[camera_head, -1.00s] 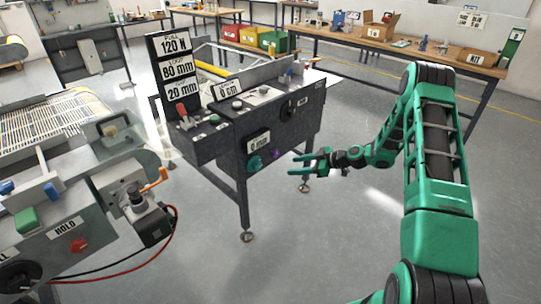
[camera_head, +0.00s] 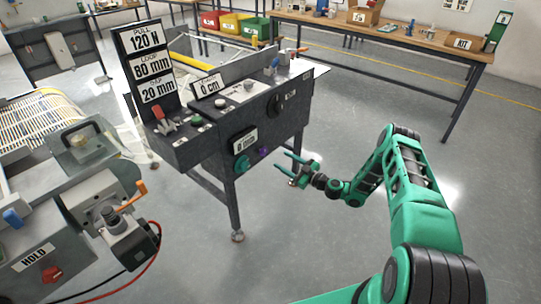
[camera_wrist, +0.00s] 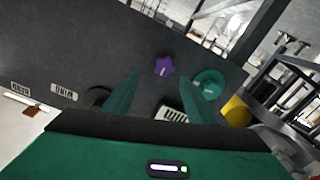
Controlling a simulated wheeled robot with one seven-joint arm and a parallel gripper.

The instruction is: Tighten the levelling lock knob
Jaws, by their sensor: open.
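A purple star-shaped knob (camera_head: 263,152) and a round teal knob (camera_head: 241,163) sit on the dark front panel of the machine (camera_head: 205,152). The frames do not label either as the levelling lock knob. In the wrist view the purple knob (camera_wrist: 164,67) shows beyond and between my fingertips, with the teal knob (camera_wrist: 209,84) to its right. My gripper (camera_head: 283,163) is open and empty, in front of the panel and apart from both knobs. It also shows in the wrist view (camera_wrist: 160,76).
A small display (camera_head: 244,140) is above the knobs, and a black round knob (camera_head: 274,105) is higher on the panel. Signs (camera_head: 150,65) stand on the machine. Another machine with a HOLD panel (camera_head: 35,258) is at left. The floor (camera_head: 330,110) right of the machine is clear.

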